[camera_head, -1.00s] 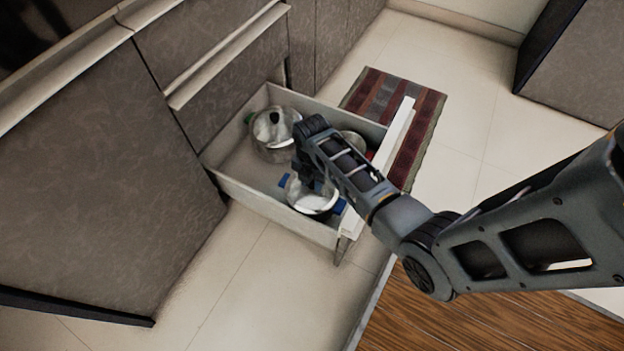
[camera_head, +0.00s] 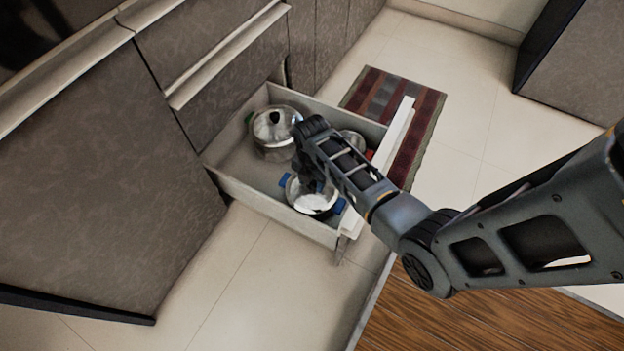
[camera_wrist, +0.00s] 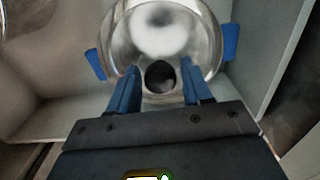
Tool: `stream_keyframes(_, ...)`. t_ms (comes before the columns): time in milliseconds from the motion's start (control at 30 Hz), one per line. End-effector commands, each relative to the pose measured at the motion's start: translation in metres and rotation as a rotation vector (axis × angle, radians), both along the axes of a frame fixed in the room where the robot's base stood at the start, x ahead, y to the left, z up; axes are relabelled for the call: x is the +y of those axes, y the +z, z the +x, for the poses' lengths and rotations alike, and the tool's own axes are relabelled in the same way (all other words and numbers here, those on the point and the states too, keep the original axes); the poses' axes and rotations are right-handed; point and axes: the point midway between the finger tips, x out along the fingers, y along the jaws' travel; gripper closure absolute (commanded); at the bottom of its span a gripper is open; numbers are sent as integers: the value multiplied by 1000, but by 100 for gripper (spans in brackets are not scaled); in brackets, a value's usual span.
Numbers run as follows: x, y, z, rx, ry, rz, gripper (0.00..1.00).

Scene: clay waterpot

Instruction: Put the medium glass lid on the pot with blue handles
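The pot with blue handles (camera_head: 312,203) stands in the open drawer, near its front wall. In the wrist view, a blue handle (camera_wrist: 231,42) shows at each side of it. A clear glass lid (camera_wrist: 150,30) with a round black knob (camera_wrist: 160,75) appears to lie on this pot, roughly level. My gripper (camera_wrist: 161,82) is over the lid, with its two blue fingers on either side of the knob. The fingers are spread, with small gaps to the knob. In the head view my wrist hides part of the pot and the fingertips.
A larger pot with green handles (camera_head: 268,140) and a lid stands behind in the drawer (camera_head: 232,168). Another pot (camera_head: 352,139) with a red part is partly hidden by my arm. The drawer walls are close around. A striped rug (camera_head: 420,125) lies beyond.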

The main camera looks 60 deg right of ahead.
Motion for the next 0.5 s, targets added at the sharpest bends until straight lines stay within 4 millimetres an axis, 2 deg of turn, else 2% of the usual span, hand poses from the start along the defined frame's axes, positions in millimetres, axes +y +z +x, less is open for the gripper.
stream_keyframes(33,0,0,0,0,0,0,46)
stream_keyframes(133,0,0,0,0,0,0,36)
stream_keyframes(367,0,0,0,1,0,0,36)
stream_keyframes(500,0,12,0,-1,0,0,36)
